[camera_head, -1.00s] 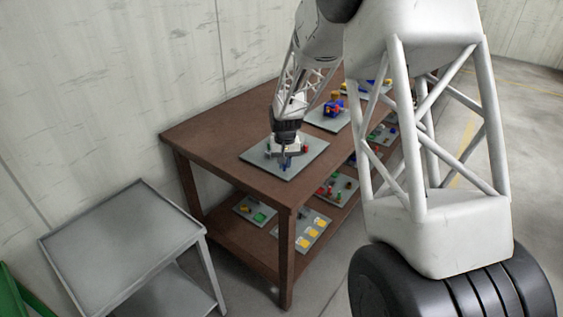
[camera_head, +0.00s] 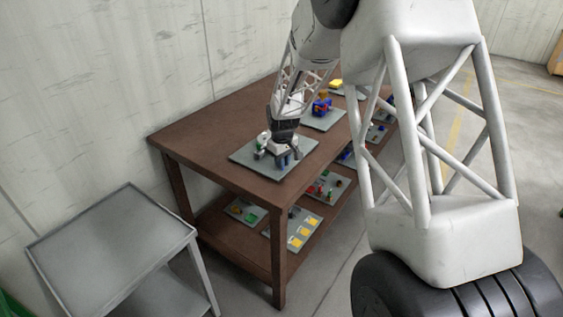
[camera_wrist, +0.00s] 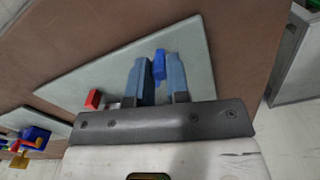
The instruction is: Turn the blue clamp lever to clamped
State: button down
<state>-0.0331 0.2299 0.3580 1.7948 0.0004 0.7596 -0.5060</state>
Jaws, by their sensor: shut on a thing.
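The blue clamp lever (camera_wrist: 159,66) shows in the wrist view as a bright blue bar standing over the grey plate (camera_wrist: 95,82). My gripper (camera_wrist: 160,78) has one blue-grey finger on each side of it and is shut on it. In the head view my gripper (camera_head: 282,160) is low over the near grey plate (camera_head: 245,154) on the table. There the lever cannot be told apart from the fingers, and my gripper covers most of the fixture. A red block (camera_wrist: 93,98) sits left of the fingers in the wrist view.
The brown table (camera_head: 190,135) holds another plate with a blue and yellow fixture (camera_head: 322,107) behind. Its lower shelf (camera_head: 243,248) carries plates with coloured parts. A grey side table (camera_head: 105,240) stands at the left, apart from it. A pale wall is behind.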

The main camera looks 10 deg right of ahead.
jog(key=c, duration=1.1)
grip_release()
jog(key=shift+r, duration=0.1)
jog(key=shift+r, duration=3.8)
